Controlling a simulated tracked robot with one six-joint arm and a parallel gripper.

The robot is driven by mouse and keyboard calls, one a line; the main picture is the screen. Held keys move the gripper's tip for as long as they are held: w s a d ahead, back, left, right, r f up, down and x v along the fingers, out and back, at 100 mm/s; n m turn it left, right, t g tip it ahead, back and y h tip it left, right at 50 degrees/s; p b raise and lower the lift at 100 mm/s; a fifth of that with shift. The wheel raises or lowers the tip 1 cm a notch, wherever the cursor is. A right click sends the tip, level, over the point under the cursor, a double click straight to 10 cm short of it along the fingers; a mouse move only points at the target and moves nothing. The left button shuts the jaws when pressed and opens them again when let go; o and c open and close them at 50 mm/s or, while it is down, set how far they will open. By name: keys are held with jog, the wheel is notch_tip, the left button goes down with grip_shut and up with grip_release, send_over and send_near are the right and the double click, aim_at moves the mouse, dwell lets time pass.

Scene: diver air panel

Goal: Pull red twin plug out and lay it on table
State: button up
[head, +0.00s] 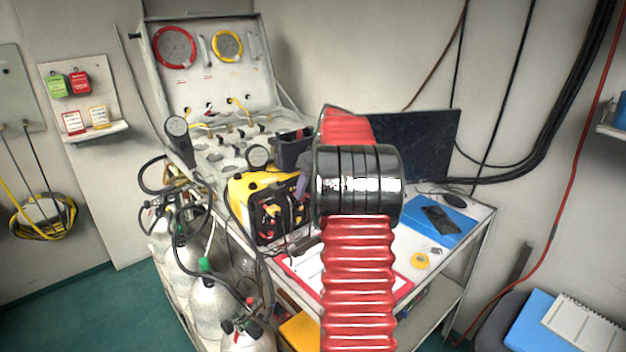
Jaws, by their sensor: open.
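A yellow and black box (243,190) stands on the table (299,288), left of my arm. Small red parts show on its dark front; the red twin plug (270,212) appears to be among them, seated at the box, though it is too small to make out clearly. My red, ribbed arm with its dark, shiny joint fills the middle and covers part of the view. My gripper (302,187) shows only as a greyish piece at the joint's left edge, close to the box's upper right. It is open; its fingertips are mostly hidden.
A gauge panel case (208,62) stands open behind. Gas cylinders (209,300) with hoses crowd the left front. A clipboard (300,268), a yellow tape roll (420,261), a blue folder (422,225) and a dark screen (425,140) are on the table.

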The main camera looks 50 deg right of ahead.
jog(key=shift+x, duration=1.1)
jog(key=shift+c, duration=0.2)
grip_shut()
jog(key=shift+s+a, duration=0.1)
jog(key=shift+s, duration=0.75)
jog(key=shift+s+a, duration=0.15)
jog(key=shift+s, duration=0.7)
dwell(0.9)
jog(key=shift+f, duration=0.1)
